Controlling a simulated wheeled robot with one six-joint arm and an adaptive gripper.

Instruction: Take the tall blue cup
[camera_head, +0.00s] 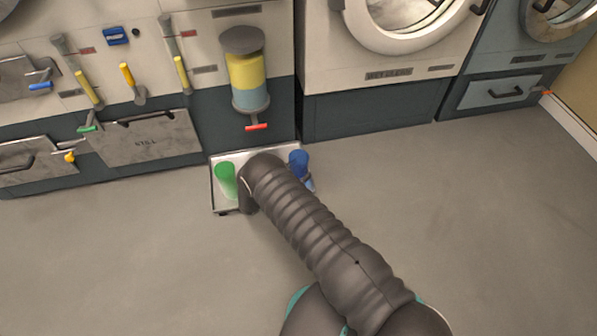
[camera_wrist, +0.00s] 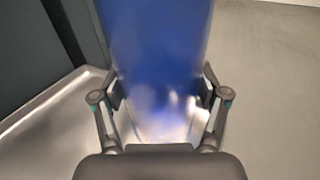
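The tall blue cup (camera_head: 298,162) stands at the right end of a low tray (camera_head: 212,186) on the floor. In the wrist view the blue cup (camera_wrist: 160,55) fills the space between the two fingers of my gripper (camera_wrist: 160,90). The fingers are spread wide, one on each side of it, with no clear gap. I cannot tell whether they press on the cup. Its lower part is pale, shiny and blurred. In the head view my arm hides the gripper and part of the tray.
A green cup (camera_head: 226,180) stands at the left end of the tray. Behind it is a dark machine base with a yellow and blue cylinder (camera_head: 246,75) above. Washer fronts (camera_head: 390,70) line the back right. Grey floor (camera_head: 460,190) is free to the right.

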